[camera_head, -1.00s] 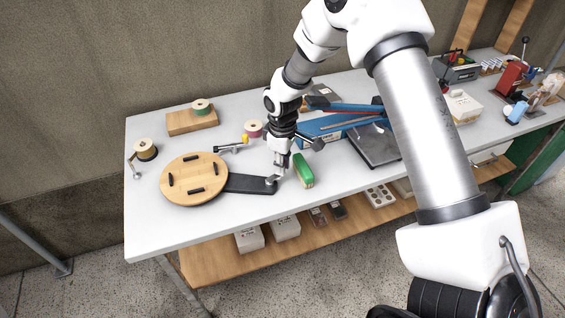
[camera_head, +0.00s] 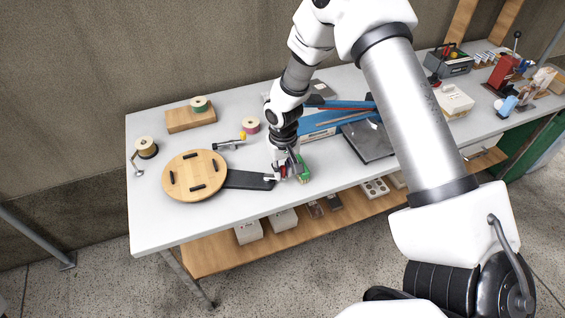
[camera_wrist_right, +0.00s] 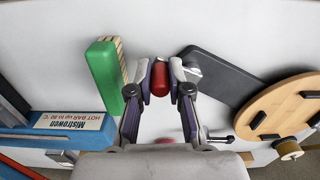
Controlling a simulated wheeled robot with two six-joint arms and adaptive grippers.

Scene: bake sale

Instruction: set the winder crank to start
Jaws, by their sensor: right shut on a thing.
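The winder is a round wooden disc (camera_head: 195,175) with several black pegs and a flat black arm (camera_head: 247,180) reaching right from it. It also shows in the right wrist view, with the wooden disc (camera_wrist_right: 283,108) at right and the black arm (camera_wrist_right: 225,75) beside my fingers. My right gripper (camera_head: 281,173) is low at the arm's right end. In the right wrist view my right gripper (camera_wrist_right: 160,72) is shut on the red crank handle (camera_wrist_right: 160,82), one finger on each side. A metal part (camera_wrist_right: 188,66) by the right finger is partly hidden. My left gripper is not in view.
A green brush (camera_wrist_right: 104,75) lies close beside my right fingers. A blue hot-bar sealer (camera_head: 322,122) stands behind. A small clamp (camera_head: 229,145), thread spools (camera_head: 251,125) and a wooden block (camera_head: 190,117) lie at the back. The table's front left (camera_head: 170,225) is clear.

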